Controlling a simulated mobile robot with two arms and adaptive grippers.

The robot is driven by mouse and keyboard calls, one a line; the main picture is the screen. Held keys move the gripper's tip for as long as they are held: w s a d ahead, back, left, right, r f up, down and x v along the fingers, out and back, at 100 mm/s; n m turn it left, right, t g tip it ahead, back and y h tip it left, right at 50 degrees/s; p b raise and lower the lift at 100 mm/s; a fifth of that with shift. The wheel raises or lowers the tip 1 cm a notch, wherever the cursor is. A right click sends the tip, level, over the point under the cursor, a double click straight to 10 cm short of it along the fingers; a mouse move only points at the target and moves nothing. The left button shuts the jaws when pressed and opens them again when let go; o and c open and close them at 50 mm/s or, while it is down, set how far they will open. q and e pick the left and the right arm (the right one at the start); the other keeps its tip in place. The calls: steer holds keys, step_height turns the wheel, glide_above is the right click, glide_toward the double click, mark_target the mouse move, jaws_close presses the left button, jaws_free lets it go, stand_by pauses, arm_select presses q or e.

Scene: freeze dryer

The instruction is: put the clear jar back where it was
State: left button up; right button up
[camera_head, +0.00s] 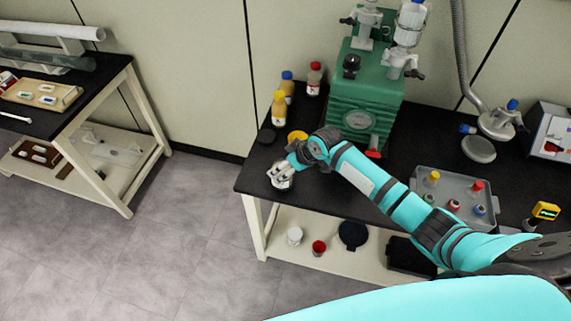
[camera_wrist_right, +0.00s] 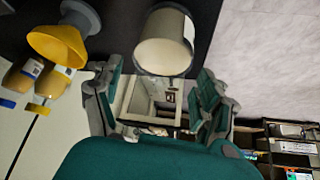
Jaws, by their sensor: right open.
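The clear jar (camera_head: 281,183) stands near the left end of the black bench top, partly hidden by my right gripper (camera_head: 284,169). In the right wrist view a pale, whitish cylinder (camera_wrist_right: 165,42), which looks like the jar, is at the top centre, close to the bench edge. My right gripper (camera_wrist_right: 158,80) is open, with its fingers to either side and the cylinder just beyond or between their tips. I cannot tell whether they touch it. My left gripper is not in view.
The green freeze dryer (camera_head: 365,95) stands behind my forearm. A grey tray (camera_head: 470,178) with small capped items is to the right.

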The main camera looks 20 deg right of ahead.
steer(key=shift+r, duration=0.3)
steer(key=b+v, duration=0.1)
steer(key=v, duration=1.1)
steer(key=shift+f, duration=0.1)
